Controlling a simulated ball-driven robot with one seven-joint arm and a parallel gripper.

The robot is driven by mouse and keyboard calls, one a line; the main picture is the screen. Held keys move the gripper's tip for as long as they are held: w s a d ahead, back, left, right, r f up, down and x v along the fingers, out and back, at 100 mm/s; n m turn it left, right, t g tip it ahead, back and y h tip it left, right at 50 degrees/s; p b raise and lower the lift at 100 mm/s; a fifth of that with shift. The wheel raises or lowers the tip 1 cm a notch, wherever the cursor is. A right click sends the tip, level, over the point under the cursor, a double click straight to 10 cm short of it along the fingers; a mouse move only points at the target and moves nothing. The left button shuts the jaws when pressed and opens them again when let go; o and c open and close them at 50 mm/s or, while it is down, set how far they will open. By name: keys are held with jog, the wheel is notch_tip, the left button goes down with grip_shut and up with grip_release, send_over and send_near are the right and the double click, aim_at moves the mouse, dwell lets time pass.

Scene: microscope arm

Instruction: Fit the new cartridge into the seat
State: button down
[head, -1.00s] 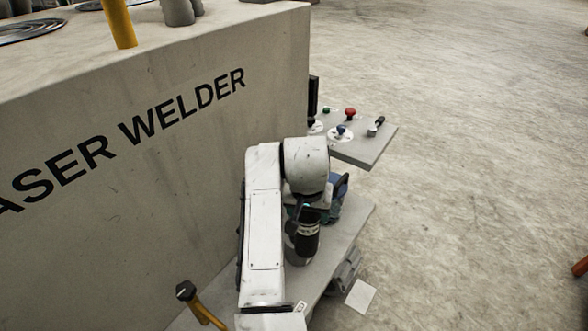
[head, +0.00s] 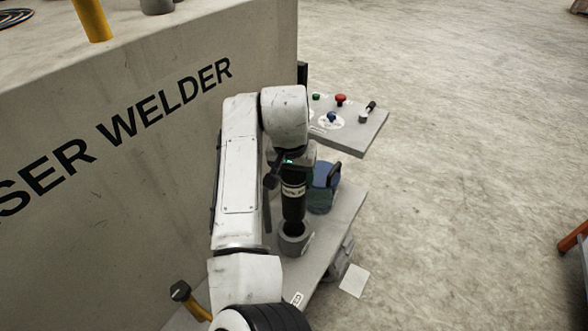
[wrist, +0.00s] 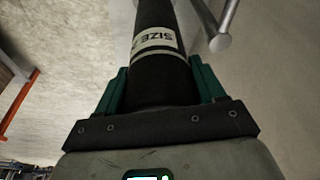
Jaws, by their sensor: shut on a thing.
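The new cartridge (head: 293,208) is a black cylinder with a white label band. My gripper (wrist: 160,88) is shut on it, with a green finger on each side. In the wrist view the cartridge (wrist: 158,75) runs away from the jaws and its band reads "SIZE"; the rest of the label is cut off. In the head view it hangs about upright below my wrist. Its lower end meets a round grey collar (head: 295,242), which looks like the seat, on the grey ledge. I cannot tell whether the end is inside the collar or just in front of it.
The laser welder's wall (head: 130,170) stands close on the left. A blue container (head: 323,190) is just right of the cartridge. A button panel (head: 352,138) juts out behind. A yellow lever (head: 190,302) with a dark knob is at front left. Open floor lies right.

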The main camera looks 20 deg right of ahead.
jog(key=shift+f+b, duration=1.35)
jog(key=shift+f, duration=1.5)
jog(key=shift+p, duration=0.95)
